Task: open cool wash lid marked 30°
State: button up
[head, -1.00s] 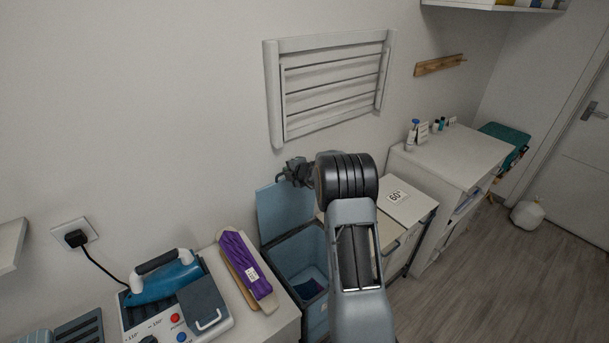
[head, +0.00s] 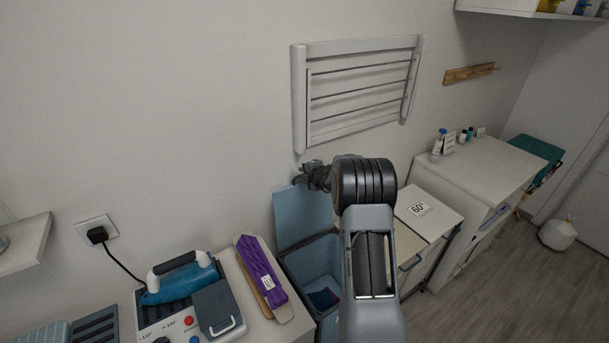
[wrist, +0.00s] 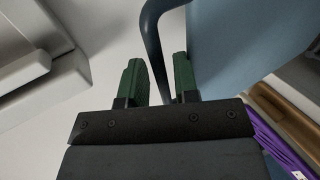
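A light-blue lid (head: 302,216) stands raised, nearly upright near the wall, in the head view. The open blue bin (head: 298,268) under it holds some dark cloth. I see no 30° mark. My gripper (head: 308,175) is at the lid's top edge, partly hidden by my arm. In the wrist view my green fingers (wrist: 160,82) are apart, and a dark blue curved handle (wrist: 152,38) at the lid's edge (wrist: 225,45) passes into the gap between them. I cannot tell whether they touch it.
A lid marked 60° (head: 419,209) lies shut to the right of the bin. An iron (head: 180,280) and a purple bundle (head: 260,265) stand on the left counter. A white slatted rack (head: 360,95) hangs on the wall close above my gripper.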

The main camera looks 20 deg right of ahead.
jog(key=shift+s+d+f, duration=0.15)
jog(key=shift+d+f, duration=0.05)
jog(key=shift+d, duration=0.1)
jog(key=shift+s, duration=0.1)
jog(key=b+v, duration=0.1)
jog(key=v, duration=1.2)
jog(key=shift+s+a+r+b, duration=0.2)
jog(key=shift+s+r+b, duration=0.1)
jog(key=shift+b, duration=0.1)
